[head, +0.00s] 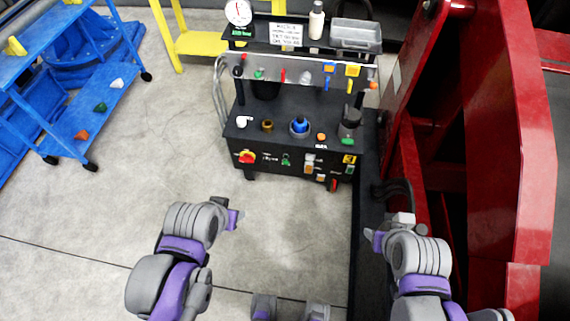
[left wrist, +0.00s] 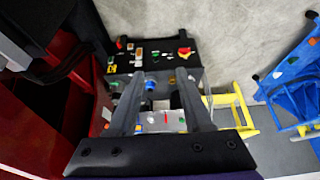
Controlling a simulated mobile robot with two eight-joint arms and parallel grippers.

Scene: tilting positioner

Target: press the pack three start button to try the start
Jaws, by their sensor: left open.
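The black control cart (head: 262,140) stands ahead of my grippers in the head view. Its front panel has a red knob on yellow (head: 247,157), a green button (head: 286,159) and several small coloured buttons at the right end. The labels are too small to read, so I cannot tell which is the pack three start button. My left gripper (head: 238,220) is apart from the cart, in front and to its left. In the left wrist view its fingers (left wrist: 157,88) are spread and empty, with the cart beyond, upside down. My right gripper (head: 375,240) is before the red machine; its fingers are unclear.
The red machine (head: 480,120) fills the right side, close to my right arm. A blue shelf cart (head: 110,90) stands at the left and a yellow stand (head: 195,43) at the back. Bare floor (head: 150,180) lies left of and before the control cart.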

